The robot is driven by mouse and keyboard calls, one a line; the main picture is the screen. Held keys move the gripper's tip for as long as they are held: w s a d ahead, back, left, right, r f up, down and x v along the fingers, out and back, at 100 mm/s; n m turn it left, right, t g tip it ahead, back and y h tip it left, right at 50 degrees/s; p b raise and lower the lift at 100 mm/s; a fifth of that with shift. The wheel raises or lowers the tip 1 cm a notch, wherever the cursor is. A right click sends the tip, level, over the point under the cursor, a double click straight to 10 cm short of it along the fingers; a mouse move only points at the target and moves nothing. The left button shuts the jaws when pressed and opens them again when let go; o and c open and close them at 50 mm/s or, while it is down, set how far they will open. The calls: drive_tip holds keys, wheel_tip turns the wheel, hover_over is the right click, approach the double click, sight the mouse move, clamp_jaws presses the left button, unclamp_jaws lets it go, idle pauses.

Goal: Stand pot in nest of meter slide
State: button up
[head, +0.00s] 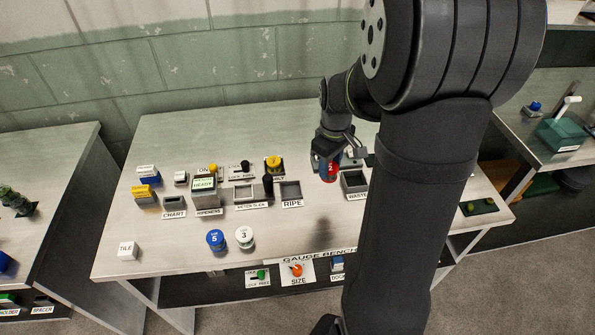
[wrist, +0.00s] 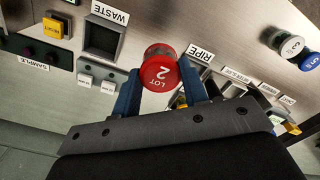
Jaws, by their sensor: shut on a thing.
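My gripper (head: 329,165) is shut on a red pot (wrist: 160,72) whose lid reads LOT 2. In the head view the red pot (head: 329,174) hangs above the bench between the RIPE and WASTE bins, apart from the surface as far as I can tell. The meter slide (head: 244,193) is left of the pot, behind its METER SLIDE label. It has a pale frame with a square recess, and a dark upright knob at its right end. In the wrist view my gripper hides much of that area, and I cannot make out the nest clearly.
The RIPE bin (head: 291,191) stands between the slide and the pot; the WASTE bin (head: 354,182) is to the right. A blue pot 5 (head: 215,239) and a white pot 3 (head: 244,237) stand at the front. A ripeness display (head: 204,186) is left. Front-middle bench is clear.

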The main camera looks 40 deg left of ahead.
drive_tip(key=s+a+r, duration=0.1)
drive_tip(key=s+a, duration=0.5)
drive_tip(key=a, duration=0.5)
approach(244, 193)
drive_tip(key=shift+w+d+f, duration=0.1)
drive_tip(key=shift+w+d, duration=0.05)
drive_tip(key=shift+d, duration=0.1)
drive_tip(key=shift+a+f, duration=0.25)
drive_tip(key=shift+f, duration=1.95)
drive_tip(key=o, duration=0.5)
drive_tip(key=shift+f, duration=0.15)
drive_tip(key=o, duration=0.5)
